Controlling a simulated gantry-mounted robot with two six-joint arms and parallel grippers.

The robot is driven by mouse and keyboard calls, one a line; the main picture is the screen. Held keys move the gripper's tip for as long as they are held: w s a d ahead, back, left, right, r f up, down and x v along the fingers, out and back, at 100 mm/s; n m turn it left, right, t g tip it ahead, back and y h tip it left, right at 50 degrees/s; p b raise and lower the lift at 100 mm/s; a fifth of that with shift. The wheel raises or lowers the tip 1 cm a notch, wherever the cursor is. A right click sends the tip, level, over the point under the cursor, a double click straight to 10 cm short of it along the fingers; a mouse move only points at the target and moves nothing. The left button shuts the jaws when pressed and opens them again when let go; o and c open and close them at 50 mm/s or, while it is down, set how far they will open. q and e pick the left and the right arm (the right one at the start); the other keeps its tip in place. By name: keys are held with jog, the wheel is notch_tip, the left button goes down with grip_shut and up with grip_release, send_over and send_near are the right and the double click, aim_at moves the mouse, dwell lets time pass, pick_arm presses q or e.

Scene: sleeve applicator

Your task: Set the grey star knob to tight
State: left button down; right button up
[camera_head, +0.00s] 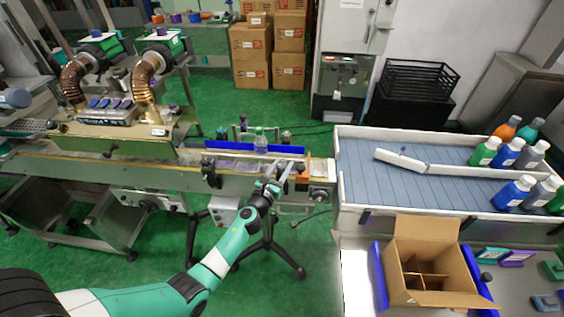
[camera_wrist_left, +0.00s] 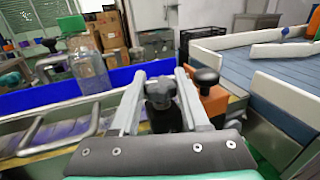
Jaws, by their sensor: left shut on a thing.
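My left gripper (camera_head: 281,177) reaches in from the lower left to the conveyor's near side, close to its right end. In the left wrist view the gripper (camera_wrist_left: 157,82) has its two pale fingers on either side of the grey star knob (camera_wrist_left: 160,92), and it is shut on it. The knob's lobed top shows between the fingers on a dark stem. In the head view the knob is too small and covered to make out. Whether it is tight or loose cannot be read. My right gripper is not in view.
A clear bottle (camera_head: 260,140) stands on the conveyor by a blue rail (camera_head: 228,146). A metal handle (camera_wrist_left: 60,130) is at left. A walled tray (camera_head: 350,190) lies to the right.

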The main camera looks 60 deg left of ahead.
pick_arm(q)
jog(key=shift+s+a+m+t+h+p, duration=0.15)
jog(key=shift+m+t+h+p, duration=0.15)
jog(key=shift+m+t+h, duration=0.75)
jog(key=shift+m+h, duration=0.35)
jog(key=shift+h, duration=0.5)
jog(key=shift+f+m+t+h+b, duration=0.15)
jog(key=shift+m+t+h+b, duration=0.35)
jog(key=shift+m+h, duration=0.5)
jog(key=m+h+b, duration=0.2)
jog(key=h+b, duration=0.1)
jog(key=b, duration=0.1)
jog(key=m+h+b, duration=0.2)
jog(key=h+b, duration=0.1)
jog(key=b, duration=0.1)
jog(key=m+h+b, duration=0.2)
jog(key=h+b, duration=0.2)
jog(key=shift+f+b, duration=0.25)
jog(key=shift+b, duration=0.15)
jog(key=shift+r+m+h+b, duration=0.3)
jog(key=shift+r+h+b, duration=0.05)
jog(key=shift+h+b, duration=0.25)
jog(key=shift+c, duration=2)
grip_release()
